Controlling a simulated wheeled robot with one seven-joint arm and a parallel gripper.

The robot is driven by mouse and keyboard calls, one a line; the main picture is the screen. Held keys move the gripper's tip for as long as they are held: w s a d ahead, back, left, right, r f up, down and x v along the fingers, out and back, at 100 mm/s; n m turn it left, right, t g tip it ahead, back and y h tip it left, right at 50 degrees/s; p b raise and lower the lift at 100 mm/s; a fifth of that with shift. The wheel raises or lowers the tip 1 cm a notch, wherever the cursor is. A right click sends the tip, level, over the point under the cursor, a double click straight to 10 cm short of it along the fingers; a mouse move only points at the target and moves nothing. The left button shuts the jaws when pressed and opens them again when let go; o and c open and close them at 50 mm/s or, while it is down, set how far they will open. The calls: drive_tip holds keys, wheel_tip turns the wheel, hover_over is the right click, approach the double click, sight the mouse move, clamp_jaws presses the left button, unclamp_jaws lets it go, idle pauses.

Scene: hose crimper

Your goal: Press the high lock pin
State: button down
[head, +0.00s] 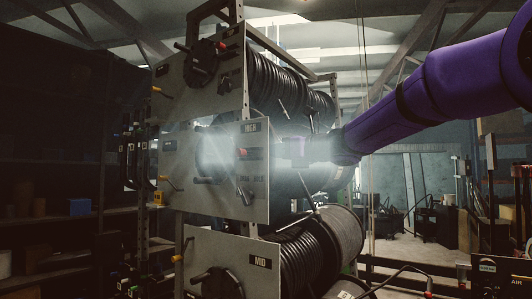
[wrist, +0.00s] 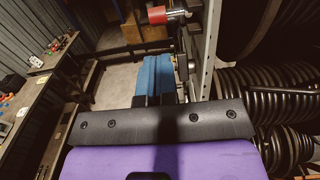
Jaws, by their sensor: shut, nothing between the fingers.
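The high lock pin appears to be the red-tipped pin (head: 246,153) on the middle grey panel, below a label that seems to read HIGH. A red cylinder on a metal shaft (wrist: 158,15), likely the same pin, is near the top centre of the wrist view. My gripper (head: 296,149) is in bright glare to the right of this panel in the head view. In the wrist view its blue fingers (wrist: 155,68) are together and empty. The red cylinder lies beyond the fingertips with a visible gap.
The grey panel (head: 222,208) stands in front of a black hose reel. A lower panel (head: 232,277) is labelled MID. In the wrist view, a metal upright (wrist: 211,50) and coiled hose (wrist: 270,92) are close on the right; a workbench (wrist: 38,85) is left.

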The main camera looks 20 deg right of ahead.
drive_tip(key=shift+v, duration=2.2)
drive_tip(key=s+a+f+n+g+h, duration=0.2)
drive_tip(key=s+f+n+g, duration=0.1)
drive_tip(key=s+f+n, duration=0.5)
drive_tip(key=s+a+f+n+g+h, duration=0.1)
drive_tip(key=s+a+f+n+g, duration=0.25)
drive_tip(key=s+f+n, duration=0.45)
drive_tip(key=s+d+f+n+g+h, duration=0.1)
drive_tip(key=s+d+f+n+h, duration=0.2)
drive_tip(key=s+f+n, duration=0.2)
drive_tip(key=s+d+f+n+g+h, duration=0.2)
drive_tip(key=s+d+f+n+h, duration=0.2)
drive_tip(key=s, duration=0.7)
wheel_tip(320, 180, down, 2)
drive_tip(key=n, duration=0.3)
drive_tip(key=shift+d+f+n+h, duration=0.2)
drive_tip(key=shift+n+h, duration=0.1)
drive_tip(key=shift+n, duration=0.1)
